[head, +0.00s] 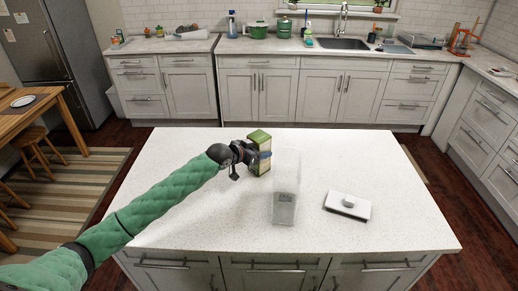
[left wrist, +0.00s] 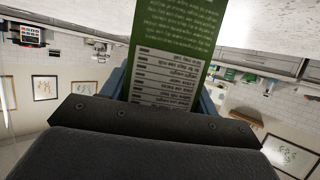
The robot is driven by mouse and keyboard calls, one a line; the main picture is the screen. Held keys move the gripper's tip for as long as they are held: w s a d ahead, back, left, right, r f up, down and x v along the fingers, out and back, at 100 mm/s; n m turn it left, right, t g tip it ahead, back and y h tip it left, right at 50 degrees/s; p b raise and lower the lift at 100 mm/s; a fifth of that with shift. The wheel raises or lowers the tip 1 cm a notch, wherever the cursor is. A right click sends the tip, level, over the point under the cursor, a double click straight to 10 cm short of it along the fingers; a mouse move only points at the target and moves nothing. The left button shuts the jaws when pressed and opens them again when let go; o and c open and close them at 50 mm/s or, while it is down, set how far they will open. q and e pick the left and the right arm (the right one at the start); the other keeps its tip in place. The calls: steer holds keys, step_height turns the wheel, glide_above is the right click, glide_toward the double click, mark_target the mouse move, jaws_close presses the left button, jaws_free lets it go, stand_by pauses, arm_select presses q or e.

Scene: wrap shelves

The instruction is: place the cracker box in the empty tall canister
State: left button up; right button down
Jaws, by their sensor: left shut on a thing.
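The cracker box (head: 260,138) is green with a paler side. My left gripper (head: 262,155) is shut on it, over the island and just left of the canister. In the left wrist view the box (left wrist: 172,60) shows its printed back between the fingers. Whether its bottom touches the island top is hard to tell. The tall canister (head: 286,185) is clear, stands upright and open on the island, and looks empty apart from a greyish lower part. Its white lid (head: 347,206) with a knob lies to the right. My right gripper is not in view.
The white island top (head: 390,175) is otherwise clear, with free room on both sides. Behind it, across the floor, a back counter carries a green pot (head: 284,28), bottles and a sink (head: 338,43). A wooden table (head: 25,110) stands at the left.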

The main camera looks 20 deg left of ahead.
arm_select(q)
steer(key=shift+f, duration=0.1)
steer(key=o, duration=1.1)
steer(key=shift+o, duration=0.2)
